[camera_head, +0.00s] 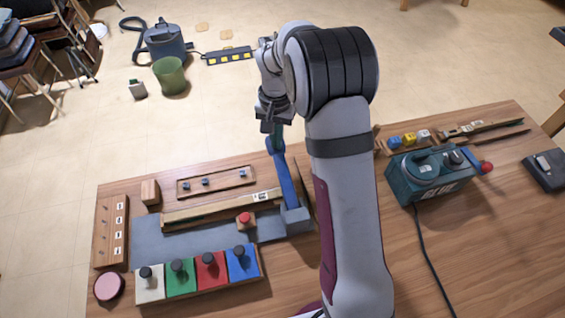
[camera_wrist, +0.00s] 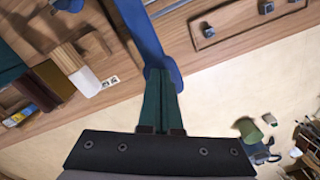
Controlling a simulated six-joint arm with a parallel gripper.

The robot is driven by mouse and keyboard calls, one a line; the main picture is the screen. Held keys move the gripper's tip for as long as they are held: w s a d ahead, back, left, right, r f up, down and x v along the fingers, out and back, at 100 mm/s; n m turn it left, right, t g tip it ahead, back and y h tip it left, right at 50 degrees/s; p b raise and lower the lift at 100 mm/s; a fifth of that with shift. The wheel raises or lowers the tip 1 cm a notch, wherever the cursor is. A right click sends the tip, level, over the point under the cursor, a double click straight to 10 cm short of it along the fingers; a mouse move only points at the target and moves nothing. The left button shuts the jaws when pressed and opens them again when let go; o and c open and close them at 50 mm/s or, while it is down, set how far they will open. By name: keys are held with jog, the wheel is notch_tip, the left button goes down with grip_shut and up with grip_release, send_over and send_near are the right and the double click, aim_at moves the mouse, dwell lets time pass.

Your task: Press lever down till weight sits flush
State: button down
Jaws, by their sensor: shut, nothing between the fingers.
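The blue lever (camera_head: 284,178) stands tilted on the workbench, rising from a grey-blue base block (camera_head: 297,217). Its rounded upper end points away from me. In the wrist view the lever (camera_wrist: 146,38) runs from the top edge down to my fingertips. My gripper (camera_head: 272,134) is shut and empty, with its dark teal fingers at the lever's upper end. In the wrist view my gripper (camera_wrist: 160,76) overlaps that end; I cannot tell whether it touches. I cannot make out which thing is the weight. My arm hides part of the bench right of the lever.
White, green, red and blue key blocks (camera_head: 210,264) with black knobs stand at front left. A red button (camera_head: 245,218) sits near the lever base. A teal machine (camera_head: 432,174) with a cable stands to the right.

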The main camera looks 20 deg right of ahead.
jog(key=shift+f, duration=1.3)
dwell(0.4)
notch_tip(320, 180, up, 10)
dwell(1.0)
jog(key=shift+r, duration=0.1)
